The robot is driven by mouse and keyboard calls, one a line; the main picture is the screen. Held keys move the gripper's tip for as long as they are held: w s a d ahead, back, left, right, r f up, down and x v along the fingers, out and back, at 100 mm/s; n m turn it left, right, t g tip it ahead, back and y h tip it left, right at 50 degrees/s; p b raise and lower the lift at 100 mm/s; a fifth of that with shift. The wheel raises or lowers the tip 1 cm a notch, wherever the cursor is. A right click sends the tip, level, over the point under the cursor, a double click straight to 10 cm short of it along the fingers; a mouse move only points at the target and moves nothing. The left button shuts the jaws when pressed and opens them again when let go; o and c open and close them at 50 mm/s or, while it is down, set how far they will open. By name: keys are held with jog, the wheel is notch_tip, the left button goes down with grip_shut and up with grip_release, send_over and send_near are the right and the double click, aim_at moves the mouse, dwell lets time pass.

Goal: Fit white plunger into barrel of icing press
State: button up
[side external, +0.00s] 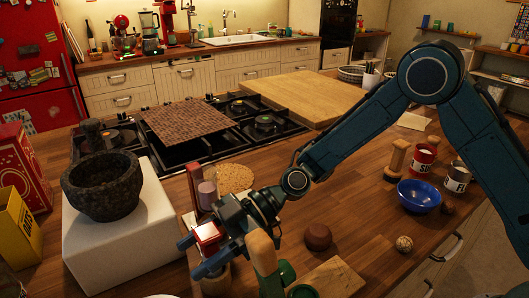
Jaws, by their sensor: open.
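My gripper (195,255) is at the lower centre-left, low over the wooden counter, with its fingers spread and pointing left. A small red block-like thing with a pale top (208,233) shows at the fingers; I cannot tell whether it is between them or behind them. Below the fingers is a brownish round thing (215,281), partly hidden. A pale pinkish cylinder (207,194) stands behind the gripper beside a reddish-brown upright piece (194,182). I cannot tell for certain which of these is the white plunger or the icing press barrel.
A stone mortar (101,190) stands on a white block (120,235) at left. A green and wooden tool (265,262) stands close right of the gripper. The gas hob (190,150) lies behind.

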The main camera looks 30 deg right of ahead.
grip_shut()
dwell(0.3)
jog(key=shift+r, duration=0.15)
notch_tip(320, 180, up, 20)
dwell(0.7)
dwell(0.5)
jog(key=w+d+r+m+t+h, duration=0.1)
jog(key=w+d+r+m+t, duration=0.1)
jog(key=w, duration=0.3)
jog(key=w+d+r+m+t+h, duration=0.1)
jog(key=w+d+m+t, duration=0.1)
jog(key=w+m+t, duration=0.2)
jog(key=shift+w+d+r+t, duration=0.4)
jog(key=shift+w+t, duration=0.3)
jog(key=shift+w, duration=0.5)
